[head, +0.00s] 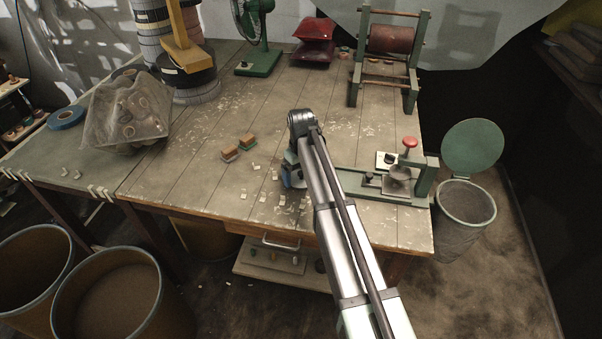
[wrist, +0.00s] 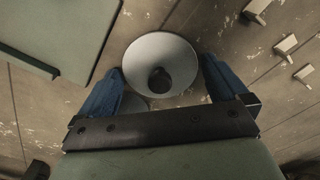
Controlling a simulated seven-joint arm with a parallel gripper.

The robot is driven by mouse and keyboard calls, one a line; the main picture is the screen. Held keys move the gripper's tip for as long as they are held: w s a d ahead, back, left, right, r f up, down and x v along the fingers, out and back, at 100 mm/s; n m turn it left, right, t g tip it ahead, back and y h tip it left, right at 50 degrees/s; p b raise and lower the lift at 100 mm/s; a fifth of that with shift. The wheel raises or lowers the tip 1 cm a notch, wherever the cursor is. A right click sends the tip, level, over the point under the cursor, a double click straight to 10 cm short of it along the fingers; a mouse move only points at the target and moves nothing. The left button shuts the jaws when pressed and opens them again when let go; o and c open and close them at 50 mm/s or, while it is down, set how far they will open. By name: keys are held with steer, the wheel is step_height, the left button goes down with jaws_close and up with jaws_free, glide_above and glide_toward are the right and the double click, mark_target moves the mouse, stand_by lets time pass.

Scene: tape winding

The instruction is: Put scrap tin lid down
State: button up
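A pale round lid with a dark knob (wrist: 176,49) lies between and just beyond my fingertips in the wrist view. I take it for the scrap tin lid. Part of another grey round surface (wrist: 132,104) shows below it, mostly hidden by my gripper. My gripper (wrist: 163,68) has its blue fingers spread wide, one on each side of the lid, with the knob free between them. In the head view my gripper (head: 292,178) is low over the table, left of the green tape device (head: 370,187); my arm hides the lid there.
A mesh bin (head: 466,205) with a raised green lid (head: 474,147) stands beyond the right edge.

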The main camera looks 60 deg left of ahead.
mark_target(301, 172)
steer(key=shift+r, duration=0.15)
step_height(301, 172, up, 12)
stand_by(0.7)
stand_by(0.4)
